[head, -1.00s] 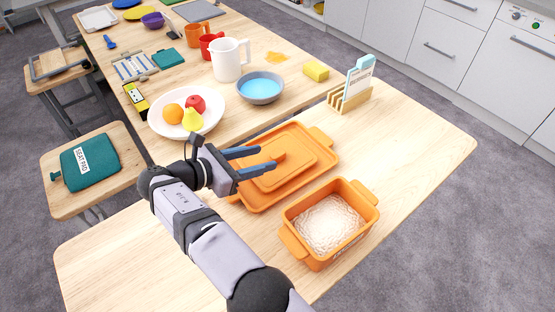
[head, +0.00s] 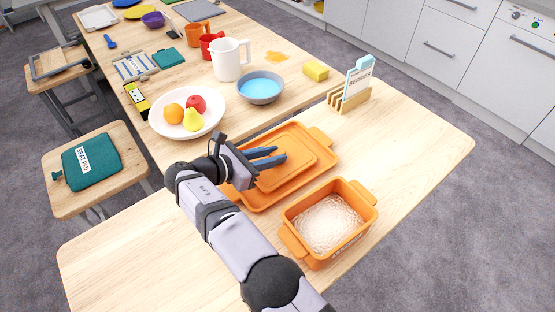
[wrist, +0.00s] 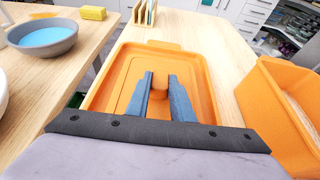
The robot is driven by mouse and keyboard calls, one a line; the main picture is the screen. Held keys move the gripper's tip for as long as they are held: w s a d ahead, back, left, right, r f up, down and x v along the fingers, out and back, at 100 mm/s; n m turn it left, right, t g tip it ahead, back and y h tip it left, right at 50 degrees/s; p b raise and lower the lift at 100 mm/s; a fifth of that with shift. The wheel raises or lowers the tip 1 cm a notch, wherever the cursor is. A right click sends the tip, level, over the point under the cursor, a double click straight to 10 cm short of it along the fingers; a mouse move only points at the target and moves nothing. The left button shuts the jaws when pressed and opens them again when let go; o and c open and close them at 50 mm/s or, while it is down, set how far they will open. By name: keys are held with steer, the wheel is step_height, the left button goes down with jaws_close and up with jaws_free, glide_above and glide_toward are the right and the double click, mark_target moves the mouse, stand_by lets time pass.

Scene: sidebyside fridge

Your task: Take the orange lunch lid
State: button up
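The orange lunch lid (head: 302,181) lies flat on the wooden table, with a raised middle panel and a small orange handle (wrist: 160,82). My gripper (head: 279,155) is over the lid from the left, its two blue fingers pointing at the handle. In the wrist view my gripper (wrist: 160,77) has its fingers apart, with the handle between or just beyond the tips. I cannot tell whether either finger touches it. In the head view the fingers hide most of the handle.
An orange lunch box (head: 345,243) with white, grainy contents stands right of the lid. A fruit plate (head: 160,128), a blue-filled bowl (head: 260,88), a yellow sponge (head: 316,71) and a wooden rack (head: 346,104) stand beyond. The table's right end is clear.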

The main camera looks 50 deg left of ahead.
jaws_close()
steer(key=shift+r, duration=0.1)
step_height(320, 180, up, 10)
stand_by(0.4)
